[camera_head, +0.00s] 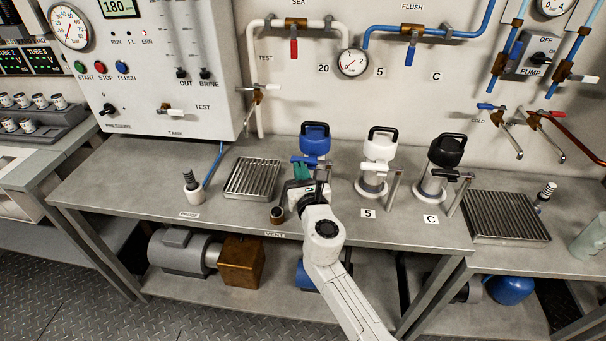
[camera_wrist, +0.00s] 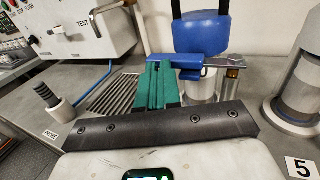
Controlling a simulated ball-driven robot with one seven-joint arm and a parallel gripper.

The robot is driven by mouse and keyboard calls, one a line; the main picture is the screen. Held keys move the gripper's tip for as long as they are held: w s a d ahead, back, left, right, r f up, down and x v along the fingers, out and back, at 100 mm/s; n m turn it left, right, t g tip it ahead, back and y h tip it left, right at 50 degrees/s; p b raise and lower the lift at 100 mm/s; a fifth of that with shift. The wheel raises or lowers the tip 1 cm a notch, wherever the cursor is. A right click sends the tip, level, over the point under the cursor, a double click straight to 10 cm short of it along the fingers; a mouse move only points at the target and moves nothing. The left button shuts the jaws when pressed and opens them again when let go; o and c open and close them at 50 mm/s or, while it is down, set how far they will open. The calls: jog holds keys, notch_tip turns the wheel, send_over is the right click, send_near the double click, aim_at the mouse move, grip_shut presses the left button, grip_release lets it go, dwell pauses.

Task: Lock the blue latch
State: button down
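The blue latch (camera_head: 309,160) is a short blue lever on a metal arm, in front of the blue-topped canister (camera_head: 315,138). My gripper (camera_head: 300,172) is in front of the canister. Its green fingers (camera_wrist: 163,70) lie side by side with only a thin dark line between them, and look shut with nothing between. Their tips are at the latch's left end; I cannot tell whether they touch it.
A white-topped canister (camera_head: 379,150) and a black-topped canister (camera_head: 443,157) stand to the right, each with its own latch. A drain grate (camera_head: 252,178) and a grey ribbed fitting (camera_head: 192,187) are to the left. A small brown-rimmed cup (camera_head: 277,215) stands near the bench edge.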

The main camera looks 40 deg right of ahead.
jog(key=shift+w+d+r, duration=0.1)
jog(key=shift+w+r, duration=0.15)
jog(key=shift+w, duration=0.1)
jog(key=shift+d, duration=0.15)
jog(key=shift+f, duration=0.1)
dwell(0.3)
